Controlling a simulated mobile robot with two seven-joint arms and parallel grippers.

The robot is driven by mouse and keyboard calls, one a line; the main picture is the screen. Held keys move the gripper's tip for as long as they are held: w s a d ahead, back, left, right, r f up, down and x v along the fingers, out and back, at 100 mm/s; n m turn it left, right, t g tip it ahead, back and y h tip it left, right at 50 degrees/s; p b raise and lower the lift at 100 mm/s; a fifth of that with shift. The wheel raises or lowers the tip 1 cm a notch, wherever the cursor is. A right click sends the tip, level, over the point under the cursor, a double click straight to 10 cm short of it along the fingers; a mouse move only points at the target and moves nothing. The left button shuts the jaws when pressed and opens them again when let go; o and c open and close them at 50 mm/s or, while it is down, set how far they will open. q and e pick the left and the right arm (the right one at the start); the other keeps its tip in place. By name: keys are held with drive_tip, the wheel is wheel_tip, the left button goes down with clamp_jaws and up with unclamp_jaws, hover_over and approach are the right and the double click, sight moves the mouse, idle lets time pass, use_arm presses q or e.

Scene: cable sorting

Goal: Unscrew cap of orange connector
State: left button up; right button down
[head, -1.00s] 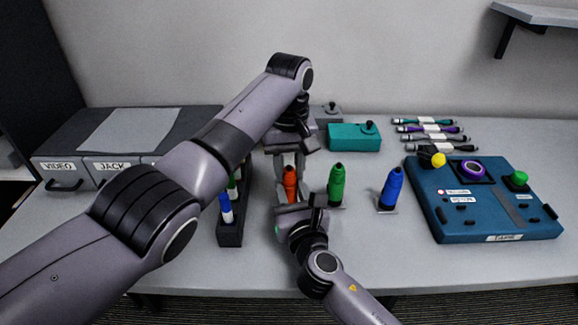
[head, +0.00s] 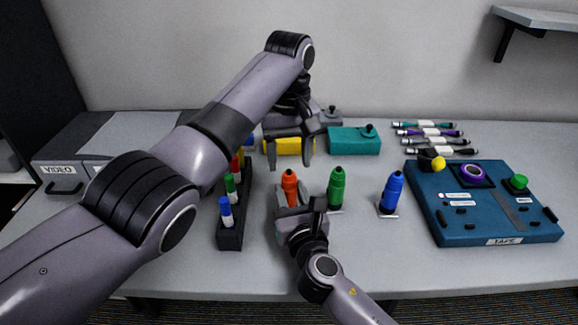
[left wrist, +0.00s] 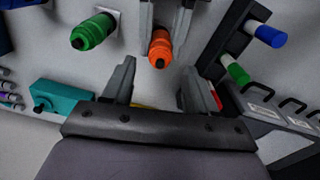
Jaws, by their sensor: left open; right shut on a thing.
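The orange connector (head: 290,187) stands upright near the middle of the table, its tip showing; it also shows in the left wrist view (left wrist: 160,48). My right gripper (head: 288,201) is shut on its lower part, which is partly hidden by the gripper. My left gripper (head: 290,165) is open and empty, above and behind the connector. In the left wrist view, the connector's tip lies beyond the gap between the left fingers (left wrist: 157,75), apart from them. I cannot tell where the cap's seam is.
A green connector (head: 337,187) and a blue connector (head: 392,192) stand to the right. A dark rack (head: 230,236) with coloured plugs is at left. A yellow box (head: 290,146) and teal box (head: 354,141) are behind. A blue panel (head: 425,205) sits at right.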

use_arm(q)
drive_tip(key=shift+r, duration=0.3)
drive_tip(key=c, duration=0.3)
drive_tip(key=w+r+m+t+y, duration=0.1)
drive_tip(key=w+r+m+t, duration=0.6)
drive_tip(key=w+r+t, duration=0.75)
drive_tip(key=d+r+m+t+h, duration=0.3)
drive_tip(key=d+r+m+h, duration=0.85)
drive_tip(key=m, duration=0.85)
drive_tip(key=s+d+f+m+g+h, duration=0.4)
drive_tip(key=s+d+m+g+h, duration=0.25)
drive_tip(key=m, duration=0.75)
drive_tip(key=m+g+y, duration=1.1)
drive_tip(key=m+y, duration=0.4)
drive_tip(key=y, duration=0.1)
hover_over(289, 170)
drive_tip(key=f, duration=1.8)
drive_tip(key=shift+d+f, duration=0.4)
drive_tip(key=shift+a+f+y, duration=0.1)
drive_tip(key=shift+a+y, duration=0.2)
drive_tip(key=shift+y, duration=0.1)
drive_tip(key=shift+a+f, duration=0.15)
drive_tip(key=shift+f, duration=0.1)
wheel_tip(289, 170, down, 7)
drive_tip(key=shift+f, duration=0.2)
